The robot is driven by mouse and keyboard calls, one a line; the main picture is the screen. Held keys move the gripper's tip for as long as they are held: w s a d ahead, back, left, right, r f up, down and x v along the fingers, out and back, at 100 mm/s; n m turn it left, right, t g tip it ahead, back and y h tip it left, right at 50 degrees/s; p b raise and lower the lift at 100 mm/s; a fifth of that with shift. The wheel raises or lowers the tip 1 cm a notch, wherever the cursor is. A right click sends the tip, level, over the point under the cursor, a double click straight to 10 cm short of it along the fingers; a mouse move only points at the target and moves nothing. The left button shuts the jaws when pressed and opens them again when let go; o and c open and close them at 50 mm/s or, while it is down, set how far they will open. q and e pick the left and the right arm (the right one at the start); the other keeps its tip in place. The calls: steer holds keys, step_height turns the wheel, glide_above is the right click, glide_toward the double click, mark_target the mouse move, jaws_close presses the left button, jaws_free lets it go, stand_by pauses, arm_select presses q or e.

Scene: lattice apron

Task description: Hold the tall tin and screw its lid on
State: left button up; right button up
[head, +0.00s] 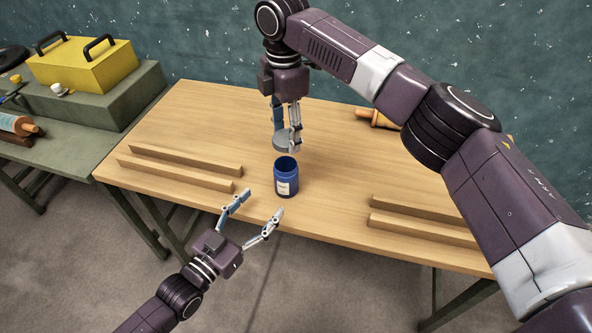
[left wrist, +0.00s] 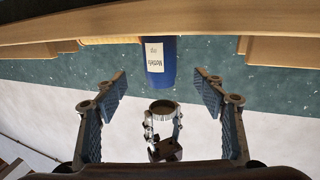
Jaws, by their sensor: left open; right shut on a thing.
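The tall tin (head: 286,178) is a blue open-topped jar with a white label, standing upright on the wooden table near its front edge. In the left wrist view the tin (left wrist: 160,62) appears upside down between my open fingers, beyond their tips. My left gripper (head: 261,203) is open and empty in front of the tin, apart from it. My right gripper (head: 286,135) is shut on the grey round lid (head: 281,141), held above and slightly behind the tin's mouth. The lid (left wrist: 162,107) also shows in the left wrist view, apart from the tin.
Wooden rails (head: 180,165) lie on the table's left side, and more rails (head: 420,220) lie at the right. An orange-brown object (head: 375,118) lies at the back, partly hidden by my right arm. A yellow toolbox (head: 82,63) stands on the green bench at left.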

steer(key=shift+s+a+r, duration=0.25)
steer(key=shift+s+a, duration=0.05)
steer(key=shift+s, duration=0.15)
arm_select(q)
steer(key=x, duration=1.1)
steer(key=shift+w+d+r, duration=0.1)
steer(key=shift+w, duration=0.05)
arm_select(e)
steer(key=shift+w+d+f, duration=0.1)
steer(key=shift+w, duration=0.05)
arm_select(q)
jaws_close()
arm_select(e)
glide_above(285, 158)
steer(key=s, duration=0.3)
steer(key=shift+w+f, duration=0.15)
steer(key=shift+f, duration=1.1)
steer(key=shift+w+f, duration=0.1)
steer(key=shift+f, duration=1.1)
steer(key=shift+f, duration=0.1)
steer(key=shift+f, duration=0.8)
steer(key=shift+f, duration=0.6)
